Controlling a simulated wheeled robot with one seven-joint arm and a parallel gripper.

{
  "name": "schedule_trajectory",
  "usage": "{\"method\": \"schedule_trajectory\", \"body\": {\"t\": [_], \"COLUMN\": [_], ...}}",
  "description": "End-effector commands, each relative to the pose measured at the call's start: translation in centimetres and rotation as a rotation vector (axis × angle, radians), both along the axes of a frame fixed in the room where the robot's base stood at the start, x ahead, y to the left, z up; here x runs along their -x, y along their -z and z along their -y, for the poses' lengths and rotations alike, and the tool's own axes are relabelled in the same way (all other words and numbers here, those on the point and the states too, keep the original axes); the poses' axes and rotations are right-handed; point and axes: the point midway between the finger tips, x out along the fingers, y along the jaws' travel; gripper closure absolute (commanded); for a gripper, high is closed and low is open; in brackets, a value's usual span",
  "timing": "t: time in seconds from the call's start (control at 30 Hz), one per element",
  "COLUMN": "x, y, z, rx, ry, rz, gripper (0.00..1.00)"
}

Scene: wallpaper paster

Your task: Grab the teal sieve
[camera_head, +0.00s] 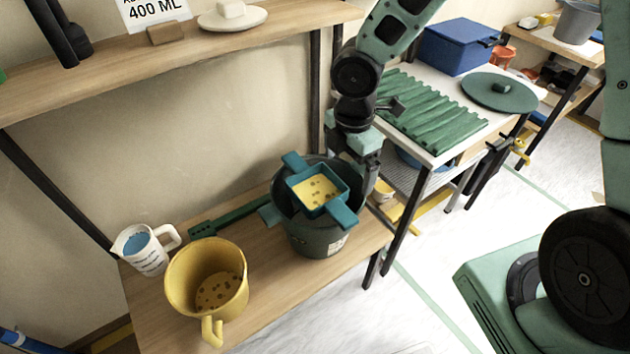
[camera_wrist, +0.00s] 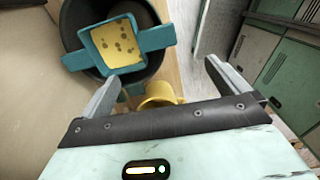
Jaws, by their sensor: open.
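The teal sieve (camera_head: 333,207) is a square frame with arms sticking out. It rests across the mouth of a dark grey-green bucket (camera_head: 318,240) on the low wooden table. Inside the sieve shows a yellow surface with several dark spots. My gripper (camera_head: 368,172) is just behind and right of the bucket, close to its rim. In the wrist view, the sieve (camera_wrist: 155,40) is at the upper left over the bucket (camera_wrist: 75,18). My gripper (camera_wrist: 172,88) is open with nothing between its fingers, and the sieve lies beyond them.
A yellow jug (camera_head: 178,270) with brown lumps and a measuring jug (camera_head: 148,262) with blue liquid stand left of the bucket. A green long-handled tool (camera_head: 230,215) lies behind them. A wooden shelf (camera_head: 270,22) hangs above. A white table (camera_head: 437,157) with green corrugated sheet is right.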

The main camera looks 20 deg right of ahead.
Motion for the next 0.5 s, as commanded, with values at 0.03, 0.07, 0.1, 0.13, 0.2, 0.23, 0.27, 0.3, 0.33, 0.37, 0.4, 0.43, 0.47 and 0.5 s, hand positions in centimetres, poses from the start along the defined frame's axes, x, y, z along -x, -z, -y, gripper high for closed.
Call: {"method": "schedule_trajectory", "body": {"t": [0.03,0.07,0.1,0.13,0.2,0.23,0.27,0.3,0.33,0.37,0.4,0.43,0.47,0.5], "x": [-0.2,-0.3,-0.3,-0.4,-0.3,-0.2,-0.3,-0.2,-0.3,-0.2,-0.2,-0.2,-0.2,-0.2], "y": [0.4,0.7,1.2,1.6,2.9,3.5,4.2,5.1,5.7,6.3,7.2,7.8,8.4,9.2], "z": [0.1,0.1,0.1,0.1,0.1,0.1,0.1,0.1,0.1,0.1,0.1,0.0,0.1,0.1], "rx": [-0.005,-0.006,-0.006,-0.006,-0.005,-0.006,-0.005,-0.005,-0.005,-0.005,-0.005,-0.005,-0.004,-0.005], "ry": [-0.016,-0.023,-0.029,-0.030,-0.030,-0.031,-0.030,-0.030,-0.030,-0.029,-0.029,-0.029,-0.030,-0.028], "rz": [-0.001,-0.001,0.000,0.000,-0.002,-0.003,-0.003,-0.003,-0.003,-0.003,-0.003,-0.003,-0.002,-0.003], "gripper": [0.00,0.00,0.00,0.00,0.00,0.00,0.00,0.00,0.00,0.00,0.00,0.00,0.00,0.00]}}
